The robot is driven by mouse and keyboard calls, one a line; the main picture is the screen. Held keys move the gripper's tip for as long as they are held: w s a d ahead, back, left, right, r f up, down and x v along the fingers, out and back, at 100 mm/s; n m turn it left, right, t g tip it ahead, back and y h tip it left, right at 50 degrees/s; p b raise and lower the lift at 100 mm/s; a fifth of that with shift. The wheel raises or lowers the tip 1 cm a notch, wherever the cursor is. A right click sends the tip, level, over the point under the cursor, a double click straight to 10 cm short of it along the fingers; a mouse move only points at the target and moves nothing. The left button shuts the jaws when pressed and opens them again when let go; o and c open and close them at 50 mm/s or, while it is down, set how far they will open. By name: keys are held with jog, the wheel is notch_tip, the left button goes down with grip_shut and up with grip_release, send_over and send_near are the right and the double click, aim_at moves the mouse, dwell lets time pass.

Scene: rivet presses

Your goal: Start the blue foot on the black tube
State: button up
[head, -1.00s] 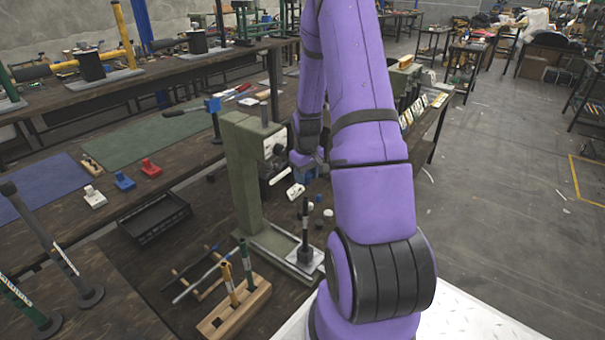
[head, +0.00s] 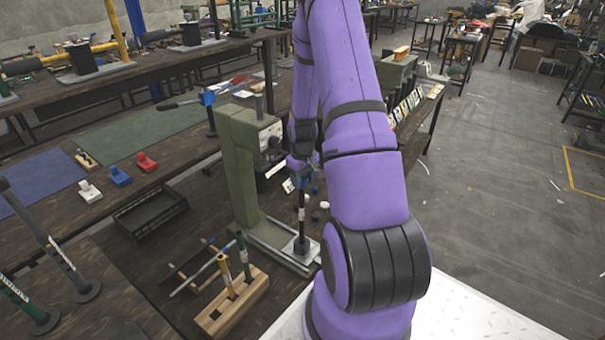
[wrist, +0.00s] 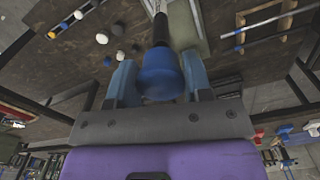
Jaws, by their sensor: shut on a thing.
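The blue foot (wrist: 160,74) is held between the two fingers of my gripper (wrist: 161,85), seen in the wrist view. The black tube (head: 302,228) stands upright on the plate of the green press (head: 240,160), with a white label near its upper part. In the wrist view, the black tube (wrist: 161,30) lines up with the far end of the blue foot. In the head view, my gripper (head: 302,180) is at the tube's top end. I cannot tell whether foot and tube touch or how far they overlap.
A wooden block (head: 236,305) with yellow and green tubes stands left of the press base. A black tray (head: 150,212) lies behind it. White, blue and red feet (head: 120,176) sit on the bench at left. Small round pieces lie close right of the tube.

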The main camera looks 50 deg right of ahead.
aim_at(303, 177)
jog(key=shift+f, duration=0.6)
jog(key=shift+f, duration=1.1)
dwell(1.1)
jog(key=o, duration=1)
notch_tip(303, 177, up, 11)
jog(key=shift+f, duration=0.1)
dwell(0.4)
